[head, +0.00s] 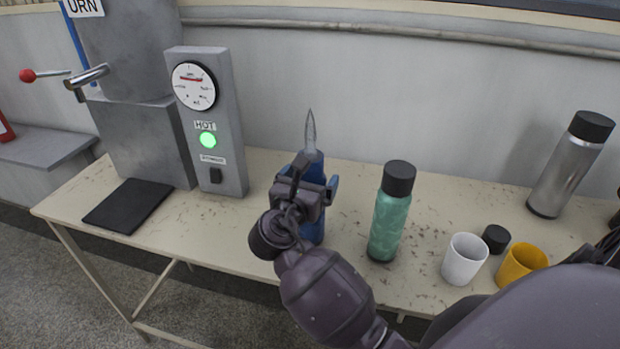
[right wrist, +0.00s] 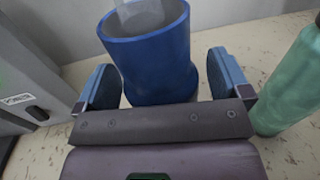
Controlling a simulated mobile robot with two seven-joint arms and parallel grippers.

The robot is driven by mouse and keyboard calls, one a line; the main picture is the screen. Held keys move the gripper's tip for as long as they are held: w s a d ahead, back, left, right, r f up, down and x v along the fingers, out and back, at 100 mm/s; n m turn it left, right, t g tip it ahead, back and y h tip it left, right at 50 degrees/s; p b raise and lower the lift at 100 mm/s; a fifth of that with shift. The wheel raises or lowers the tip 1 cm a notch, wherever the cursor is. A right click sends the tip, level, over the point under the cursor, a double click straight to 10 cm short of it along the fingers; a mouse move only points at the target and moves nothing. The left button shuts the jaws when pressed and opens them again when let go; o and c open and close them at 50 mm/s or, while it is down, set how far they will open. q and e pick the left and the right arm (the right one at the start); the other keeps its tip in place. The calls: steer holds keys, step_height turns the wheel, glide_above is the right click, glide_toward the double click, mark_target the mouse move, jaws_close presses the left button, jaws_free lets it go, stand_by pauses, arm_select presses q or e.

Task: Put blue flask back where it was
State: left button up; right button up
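The blue flask (head: 313,229) is upright at the table's front middle, its mouth open, with a pale pointed translucent shape rising from it. In the right wrist view the flask (right wrist: 155,60) is between the two blue fingers of my right gripper (right wrist: 165,85). A gap shows on the right side and a thin one on the left, so the gripper is open around the flask. In the head view the right gripper (head: 305,190) hides much of the flask. The flask's base is partly hidden. My left gripper is not in view.
A green flask (head: 389,215) stands close to the right. Farther right are a white cup (head: 464,259), a black cap (head: 496,238), a yellow cup (head: 522,263) and a steel flask (head: 568,170). Left are the urn's gauge panel (head: 228,130) with green light and a black mat (head: 129,205).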

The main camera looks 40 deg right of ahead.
steer(key=shift+a+r, duration=0.1)
steer(key=shift+s+a, duration=0.25)
steer(key=shift+a, duration=0.05)
steer(key=v, duration=1.1)
steer(key=shift+s, duration=0.1)
